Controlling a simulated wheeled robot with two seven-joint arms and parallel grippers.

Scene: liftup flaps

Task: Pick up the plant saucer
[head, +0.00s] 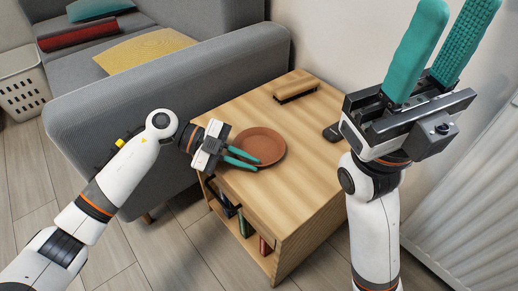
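The plant saucer (262,143) is a round, shallow terracotta dish lying flat on the wooden side table (305,150). My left gripper (257,165) is at the saucer's near left edge. Its two teal fingers are apart, one over the near rim and the other just in front of it. I cannot tell whether they touch the saucer. My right gripper (448,25) is raised at the right, fingers pointing up, open and empty.
A wooden brush (296,84) lies at the table's back, and a dark object (331,133) sits near its right edge. Shelves below hold several items. A grey sofa (170,100) stands left, a white radiator (470,215) right. The table's front right is clear.

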